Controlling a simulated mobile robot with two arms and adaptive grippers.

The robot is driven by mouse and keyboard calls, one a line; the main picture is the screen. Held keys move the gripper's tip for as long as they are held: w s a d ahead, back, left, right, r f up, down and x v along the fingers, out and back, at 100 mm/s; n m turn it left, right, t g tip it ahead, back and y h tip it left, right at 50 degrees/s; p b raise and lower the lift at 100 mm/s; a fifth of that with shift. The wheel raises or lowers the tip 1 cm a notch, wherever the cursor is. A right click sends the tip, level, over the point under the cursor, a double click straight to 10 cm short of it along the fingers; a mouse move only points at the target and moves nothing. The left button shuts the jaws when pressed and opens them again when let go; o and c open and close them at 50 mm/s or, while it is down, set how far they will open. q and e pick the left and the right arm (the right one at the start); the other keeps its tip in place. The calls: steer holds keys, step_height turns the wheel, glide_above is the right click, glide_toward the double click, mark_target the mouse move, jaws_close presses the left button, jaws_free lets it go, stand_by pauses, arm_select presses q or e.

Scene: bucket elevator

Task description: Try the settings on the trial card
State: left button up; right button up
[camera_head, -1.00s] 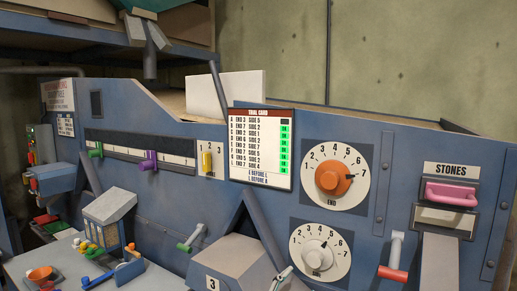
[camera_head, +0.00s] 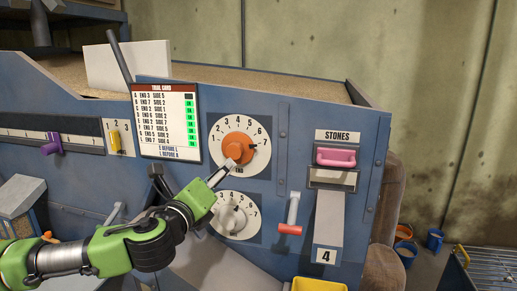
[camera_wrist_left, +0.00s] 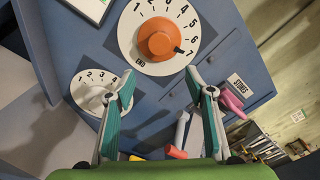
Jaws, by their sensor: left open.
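The trial card (camera_head: 167,120) hangs on the blue panel. Its top row reads END 3 SIDE 5 beside a dark box; rows below carry green marks. The END dial has an orange knob (camera_head: 238,148), also in the left wrist view (camera_wrist_left: 158,38), its dark pointer near 7. Below is a second dial with a pale knob (camera_head: 229,217), partly behind my arm; it also shows in the wrist view (camera_wrist_left: 96,99), its setting unclear. My left gripper (camera_head: 228,167) is open and empty, its fingertips at the orange knob's lower edge in the head view; contact is unclear.
A pink handle (camera_head: 336,157) under the STONES label and a red-tipped lever (camera_head: 291,215) are to the right of the dials. Purple (camera_head: 52,142) and yellow (camera_head: 115,143) sliders sit left of the card. A yellow bin (camera_head: 318,286) is at the bottom edge.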

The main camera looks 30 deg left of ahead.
mark_target(234, 153)
arm_select(q)
steer(key=p+x, duration=0.2)
steer(key=x, duration=0.2)
steer(key=p+x, duration=0.2)
steer(key=x, duration=0.2)
steer(key=p+x, duration=0.2)
steer(key=x, duration=0.2)
steer(key=shift+w+a+r, duration=0.25)
steer(key=shift+a+r, duration=0.15)
steer(key=shift+w+a+f+p, duration=0.15)
steer(key=shift+w+p, duration=0.2)
steer(key=shift+w, duration=0.2)
steer(key=c, duration=1.1)
